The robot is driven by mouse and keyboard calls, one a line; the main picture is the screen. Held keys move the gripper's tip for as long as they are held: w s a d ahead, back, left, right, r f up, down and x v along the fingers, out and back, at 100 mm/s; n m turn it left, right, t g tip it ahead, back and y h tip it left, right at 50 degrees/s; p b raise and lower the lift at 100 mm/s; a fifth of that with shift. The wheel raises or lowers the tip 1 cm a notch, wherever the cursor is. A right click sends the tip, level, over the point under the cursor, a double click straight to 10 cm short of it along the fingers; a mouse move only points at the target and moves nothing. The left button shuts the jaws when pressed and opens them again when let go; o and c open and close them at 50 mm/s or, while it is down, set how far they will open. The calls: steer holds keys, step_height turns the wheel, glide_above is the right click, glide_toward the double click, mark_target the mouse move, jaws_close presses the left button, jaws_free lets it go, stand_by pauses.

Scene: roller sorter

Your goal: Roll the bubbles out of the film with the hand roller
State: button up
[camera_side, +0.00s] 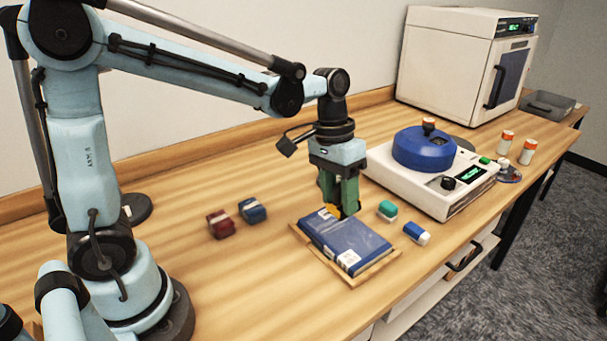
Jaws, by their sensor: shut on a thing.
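A blue, glossy flat panel (348,240) with a white label at its near corner lies on a thin wooden board (376,272). Its shiny surface looks like the film; single bubbles are too small to make out. My gripper (341,208) points down over the far left part of the panel, its green fingers shut on a small tool with a yellow part (331,210), which seems to be the hand roller. The fingers hide most of the tool. I cannot tell whether it touches the film.
Red (221,223) and blue (252,210) blocks sit left of the board. A green-and-white piece (387,210) and a blue-and-white piece (417,233) lie close on its right. A white machine with a blue lid (424,149) stands behind right, before a white oven (464,66).

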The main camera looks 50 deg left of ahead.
stand_by(0.4)
steer(key=shift+d, duration=1.4)
glide_above(348, 254)
steer(key=shift+s+a+f, duration=0.1)
steer(key=shift+a+f, duration=0.1)
steer(key=shift+f, duration=1.6)
steer(key=shift+a+f, duration=0.2)
steer(key=shift+f, duration=2.3)
steer(key=shift+w, duration=0.9)
steer(key=shift+c, duration=0.5)
steer(key=shift+w+r, duration=0.2)
steer(key=shift+w, duration=0.1)
steer(key=shift+w+f, duration=0.1)
steer(key=shift+w, duration=2.2)
steer(key=shift+s, duration=3.6)
step_height(348, 254, up, 8)
